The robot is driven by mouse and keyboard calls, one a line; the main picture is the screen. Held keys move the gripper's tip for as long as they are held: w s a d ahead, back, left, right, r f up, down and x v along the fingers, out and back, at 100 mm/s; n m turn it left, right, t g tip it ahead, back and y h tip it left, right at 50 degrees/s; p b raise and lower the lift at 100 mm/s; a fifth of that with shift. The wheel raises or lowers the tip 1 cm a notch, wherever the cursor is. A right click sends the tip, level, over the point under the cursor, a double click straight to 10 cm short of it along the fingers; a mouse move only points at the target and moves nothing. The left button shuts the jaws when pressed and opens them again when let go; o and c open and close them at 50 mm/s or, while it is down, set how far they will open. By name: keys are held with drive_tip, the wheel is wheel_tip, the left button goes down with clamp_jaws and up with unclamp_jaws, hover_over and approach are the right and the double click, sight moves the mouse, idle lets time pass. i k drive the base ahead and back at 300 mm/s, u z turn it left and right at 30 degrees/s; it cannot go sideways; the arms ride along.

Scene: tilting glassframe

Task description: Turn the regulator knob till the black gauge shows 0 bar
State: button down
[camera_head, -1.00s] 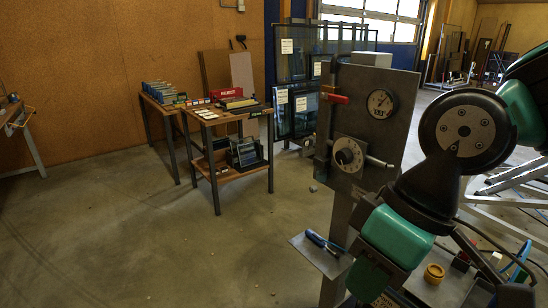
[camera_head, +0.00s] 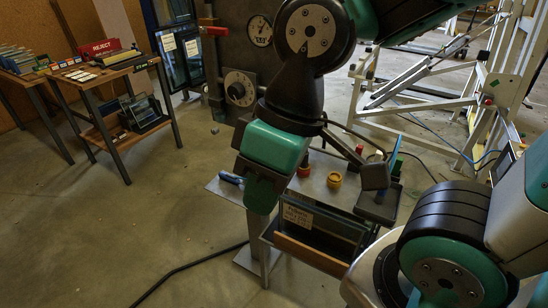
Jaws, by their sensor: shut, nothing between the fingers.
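The gauge is too small to read surely. The regulator knob (camera_head: 237,91) is a black knob in a pale round dial plate, lower left on the same panel. My arm's wrist hangs to the right of the knob and below it, apart from it in the picture. My gripper's fingers do not show.
A red-handled lever (camera_head: 214,31) juts from the panel's left edge. A table with a red box (camera_head: 99,47) is left. Open floor lies lower left.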

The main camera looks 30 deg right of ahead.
sight(235, 91)
drive_tip(key=k, duration=0.5)
drive_tip(key=u, duration=2.05)
drive_tip(key=i, duration=1.15)
drive_tip(key=z, duration=2.45)
